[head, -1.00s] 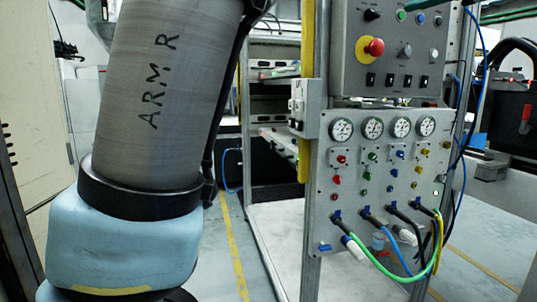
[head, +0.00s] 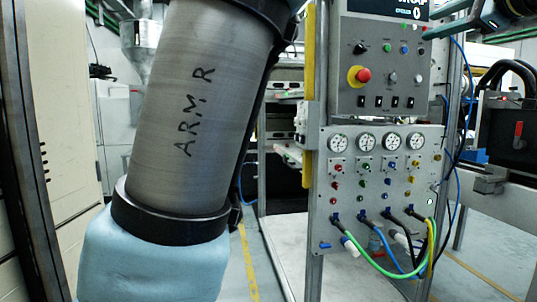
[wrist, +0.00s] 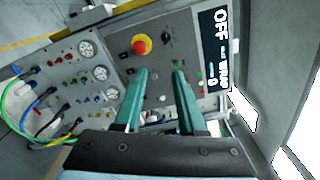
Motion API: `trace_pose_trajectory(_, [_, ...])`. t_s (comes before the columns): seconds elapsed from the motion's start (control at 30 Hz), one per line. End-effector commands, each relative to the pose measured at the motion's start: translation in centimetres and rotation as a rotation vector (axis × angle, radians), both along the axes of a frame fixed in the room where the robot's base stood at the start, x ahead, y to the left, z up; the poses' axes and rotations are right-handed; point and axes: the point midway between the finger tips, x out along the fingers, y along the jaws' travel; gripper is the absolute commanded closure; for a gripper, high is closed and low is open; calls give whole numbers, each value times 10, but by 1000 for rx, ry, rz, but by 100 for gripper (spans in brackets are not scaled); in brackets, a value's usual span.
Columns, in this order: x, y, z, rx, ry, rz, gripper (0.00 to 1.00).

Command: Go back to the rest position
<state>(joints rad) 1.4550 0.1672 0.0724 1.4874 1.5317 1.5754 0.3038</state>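My gripper (wrist: 160,72) shows in the wrist view with its two teal fingers apart. Nothing is visible between them. Behind the fingers is the grey control box with its red emergency button (wrist: 142,44) on a yellow ring. In the head view, the teal fingers of my gripper (head: 428,23) reach in from the upper right edge, in front of the area beside the control box (head: 388,85). My large grey arm link, marked ARM R, fills the left of the head view.
A gauge panel (head: 385,180) with several dials, coloured knobs and cables (head: 400,270) hangs below the control box. A dark display (wrist: 217,45) with white text tops the box. A metal frame post (head: 314,250) stands left of the panel. Bare floor with a yellow line (head: 247,262) lies further left.

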Motion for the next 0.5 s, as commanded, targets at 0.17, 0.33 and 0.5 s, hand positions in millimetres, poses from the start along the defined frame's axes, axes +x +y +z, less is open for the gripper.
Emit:
trace_pose_trajectory(0.17, [18,9,-21,8,52,13,60])
trace_pose_trajectory(0.33, [40,22,-51,11,127,31,60])
trace_pose_trajectory(0.5, [67,45,-95,0,237,64,60])
